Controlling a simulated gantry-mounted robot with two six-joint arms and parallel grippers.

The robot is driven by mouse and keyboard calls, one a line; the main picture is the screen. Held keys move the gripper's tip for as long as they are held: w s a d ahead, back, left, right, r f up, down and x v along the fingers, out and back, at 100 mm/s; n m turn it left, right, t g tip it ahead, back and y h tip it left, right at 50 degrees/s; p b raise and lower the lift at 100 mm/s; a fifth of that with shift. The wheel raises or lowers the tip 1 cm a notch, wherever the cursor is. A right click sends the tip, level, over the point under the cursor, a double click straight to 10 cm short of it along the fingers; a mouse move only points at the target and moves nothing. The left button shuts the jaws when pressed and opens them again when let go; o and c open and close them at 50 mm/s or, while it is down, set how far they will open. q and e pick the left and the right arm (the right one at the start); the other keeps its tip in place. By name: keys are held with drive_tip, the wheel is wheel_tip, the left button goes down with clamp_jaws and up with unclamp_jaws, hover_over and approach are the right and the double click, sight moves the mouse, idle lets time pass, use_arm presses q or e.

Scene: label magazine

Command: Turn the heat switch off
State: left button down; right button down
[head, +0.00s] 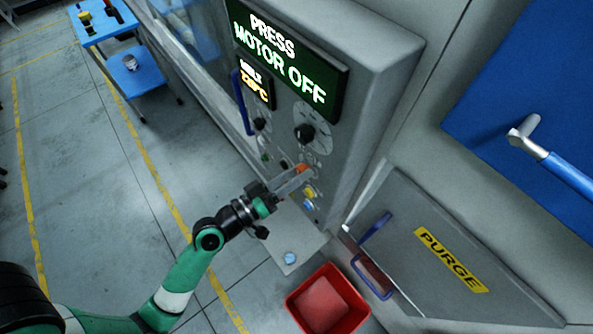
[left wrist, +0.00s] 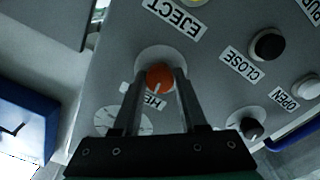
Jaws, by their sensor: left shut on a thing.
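The heat switch is an orange knob (left wrist: 160,78) with a pale pointer line, on a grey control panel (left wrist: 215,90). Its label below it is partly covered and shows "HE". In the head view the orange knob (head: 302,168) sits low on the machine's panel. My left gripper (left wrist: 160,80) is shut on the orange knob, with one finger on each side of it. In the head view my left gripper (head: 298,176) reaches the panel from the lower left. My right gripper does not show.
A display (head: 290,55) reads "PRESS MOTOR OFF"; a smaller one (head: 255,84) reads "MELT" and a temperature. A black knob (head: 304,133) is above the orange one. A red bin (head: 326,302) stands below. A grey "PURGE" door (head: 415,235) is at right.

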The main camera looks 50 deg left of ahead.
use_arm(q)
drive_tip(key=n+p, duration=0.1)
drive_tip(key=n, duration=0.4)
drive_tip(key=shift+r, duration=0.1)
drive_tip(key=shift+n, duration=0.4)
drive_tip(key=shift+c, duration=2.2)
unclamp_jaws()
drive_tip(key=s+b, duration=0.5)
drive_tip(key=s, duration=0.6)
drive_tip(key=shift+s+f, duration=0.2)
drive_tip(key=shift+s, duration=0.15)
